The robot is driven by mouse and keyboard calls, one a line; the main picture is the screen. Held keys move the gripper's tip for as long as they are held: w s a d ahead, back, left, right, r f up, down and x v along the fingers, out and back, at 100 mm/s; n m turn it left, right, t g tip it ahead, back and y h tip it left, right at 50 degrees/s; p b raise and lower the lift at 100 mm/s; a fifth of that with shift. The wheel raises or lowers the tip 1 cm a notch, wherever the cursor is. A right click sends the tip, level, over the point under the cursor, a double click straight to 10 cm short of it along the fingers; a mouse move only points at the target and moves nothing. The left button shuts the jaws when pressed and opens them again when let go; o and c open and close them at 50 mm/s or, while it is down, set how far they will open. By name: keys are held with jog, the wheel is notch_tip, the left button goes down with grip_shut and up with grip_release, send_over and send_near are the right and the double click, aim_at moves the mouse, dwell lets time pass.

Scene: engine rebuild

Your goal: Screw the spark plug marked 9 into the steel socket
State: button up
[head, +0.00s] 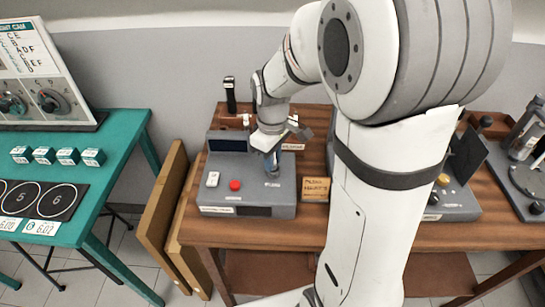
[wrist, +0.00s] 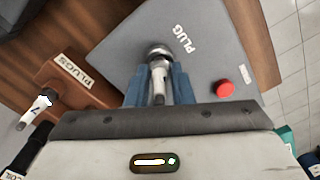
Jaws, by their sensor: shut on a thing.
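My gripper (head: 271,164) is over the right part of a grey tester box (head: 223,183). In the wrist view its blue fingers (wrist: 159,82) are shut on a white and metal spark plug (wrist: 157,72). No number can be read on that plug. The plug's far end meets the round steel socket (wrist: 158,50) on the box top, beside the printed word PLUG. I cannot tell how deep the plug sits in the socket. In the head view the fingers hide the plug and socket.
The box has a red button (head: 235,185), a white switch (head: 212,179) and a dark screen (head: 228,143). A wooden block labelled PLUGS (wrist: 78,82) holds another plug (wrist: 38,106). A yellowish note block (head: 315,189) stands right of the box. A teal table (head: 122,130) is at left.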

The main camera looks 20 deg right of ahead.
jog(key=m, duration=0.9)
jog(key=shift+d+m, duration=0.1)
jog(key=shift+m, duration=0.3)
jog(key=m, duration=0.4)
jog(key=shift+m, duration=0.4)
jog(key=m, duration=0.4)
jog(key=shift+m, duration=0.3)
jog(key=o, duration=0.9)
jog(key=shift+r, duration=0.1)
jog(key=shift+r+p, duration=3)
jog(key=shift+r, duration=1.2)
